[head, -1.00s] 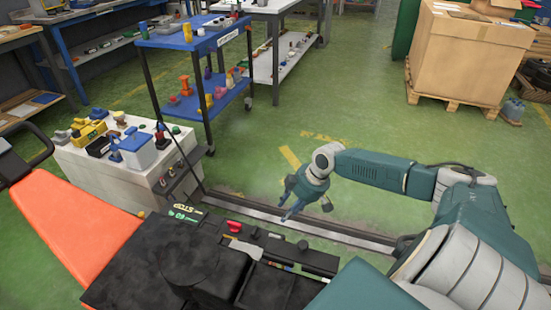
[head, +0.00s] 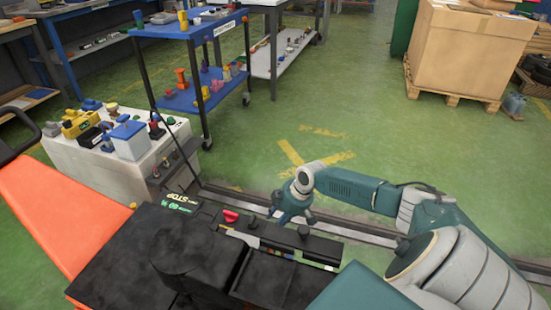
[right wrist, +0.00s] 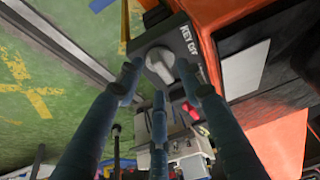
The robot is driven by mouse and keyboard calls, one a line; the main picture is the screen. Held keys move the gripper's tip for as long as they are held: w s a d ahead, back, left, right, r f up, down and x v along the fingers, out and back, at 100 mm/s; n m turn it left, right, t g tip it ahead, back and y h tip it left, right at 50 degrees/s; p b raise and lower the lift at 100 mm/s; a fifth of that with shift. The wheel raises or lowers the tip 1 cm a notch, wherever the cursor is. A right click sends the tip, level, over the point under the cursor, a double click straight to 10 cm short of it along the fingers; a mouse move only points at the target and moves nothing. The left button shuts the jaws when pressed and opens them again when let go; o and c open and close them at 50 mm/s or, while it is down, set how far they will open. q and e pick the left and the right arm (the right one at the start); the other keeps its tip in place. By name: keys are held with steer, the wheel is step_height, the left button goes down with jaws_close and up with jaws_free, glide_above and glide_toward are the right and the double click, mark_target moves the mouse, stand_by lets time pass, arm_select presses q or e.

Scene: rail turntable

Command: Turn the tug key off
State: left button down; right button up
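The tug key (right wrist: 160,66) is a light grey knob on a dark plate (right wrist: 178,34) marked "KEY OFF", seen in the right wrist view. My right gripper (right wrist: 159,78) has its fingers spread around the knob, one on the left, one on the right and one below. I cannot tell whether they touch it. In the head view my right gripper (head: 290,206) is low beside the tug's black body (head: 150,285); its fingertips are mostly hidden and the key does not show. The tug's orange panel (head: 62,215) is at left. My left gripper is not in view.
A white cabinet (head: 100,172) with small items stands behind, near a blue shelf cart (head: 175,98). A floor rail (head: 350,232) runs past.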

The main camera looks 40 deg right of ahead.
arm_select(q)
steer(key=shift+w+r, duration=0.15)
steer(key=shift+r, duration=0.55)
arm_select(e)
steer(key=shift+w+a+f, duration=0.1)
steer(key=shift+w+f, duration=0.1)
steer(key=shift+f, duration=0.35)
jaws_close()
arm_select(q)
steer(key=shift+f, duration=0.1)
